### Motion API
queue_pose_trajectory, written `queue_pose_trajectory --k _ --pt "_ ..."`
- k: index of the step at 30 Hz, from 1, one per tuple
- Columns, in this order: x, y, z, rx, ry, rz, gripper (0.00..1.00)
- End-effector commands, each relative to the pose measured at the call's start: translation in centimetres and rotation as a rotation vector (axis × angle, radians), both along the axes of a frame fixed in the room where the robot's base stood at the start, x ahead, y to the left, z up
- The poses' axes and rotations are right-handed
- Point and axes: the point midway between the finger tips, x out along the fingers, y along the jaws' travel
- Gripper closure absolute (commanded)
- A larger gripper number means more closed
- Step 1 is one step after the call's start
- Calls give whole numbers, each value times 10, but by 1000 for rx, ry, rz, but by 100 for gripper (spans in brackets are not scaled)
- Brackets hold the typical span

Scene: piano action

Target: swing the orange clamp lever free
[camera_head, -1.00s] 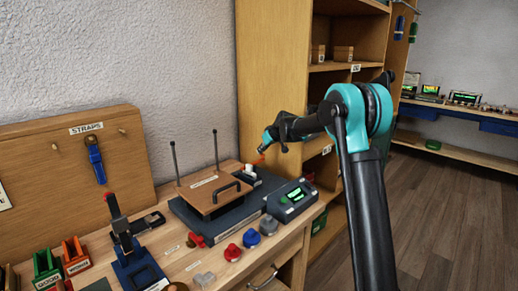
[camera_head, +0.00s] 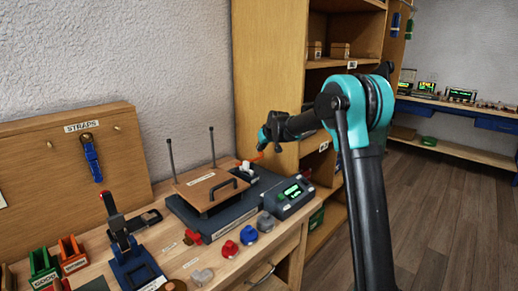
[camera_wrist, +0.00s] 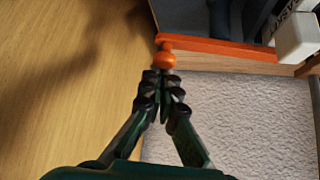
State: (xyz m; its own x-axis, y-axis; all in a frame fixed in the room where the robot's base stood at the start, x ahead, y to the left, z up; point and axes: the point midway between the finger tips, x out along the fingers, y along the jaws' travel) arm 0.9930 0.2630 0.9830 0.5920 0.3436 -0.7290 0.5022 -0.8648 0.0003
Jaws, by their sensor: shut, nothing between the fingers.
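The orange clamp lever (camera_wrist: 225,48) runs across the top of the wrist view, from a white block (camera_wrist: 297,37) at the right to a round orange knob (camera_wrist: 165,57) at its left end. In the head view the lever (camera_head: 256,157) shows as a thin orange bar by the white block (camera_head: 244,168), behind the wooden board with a black handle (camera_head: 208,189). My gripper (camera_wrist: 161,79) is shut and empty. Its fingertips are right beside the knob; I cannot tell whether they touch it. In the head view my gripper (camera_head: 263,141) is just above the lever.
A tall wooden shelf (camera_head: 258,70) stands close behind my gripper. The bench holds a device with a green screen (camera_head: 294,194), red (camera_head: 229,249) and blue (camera_head: 248,235) knobs, and a blue stand (camera_head: 135,268). Two thin upright rods rise behind the board.

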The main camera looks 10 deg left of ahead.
Motion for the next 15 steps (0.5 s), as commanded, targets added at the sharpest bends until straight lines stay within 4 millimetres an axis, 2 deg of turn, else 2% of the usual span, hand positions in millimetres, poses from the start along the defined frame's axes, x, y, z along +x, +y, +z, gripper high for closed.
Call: queue_pose_trajectory --k 15 --pt "-25 -14 0 -3 -2 -481 100"
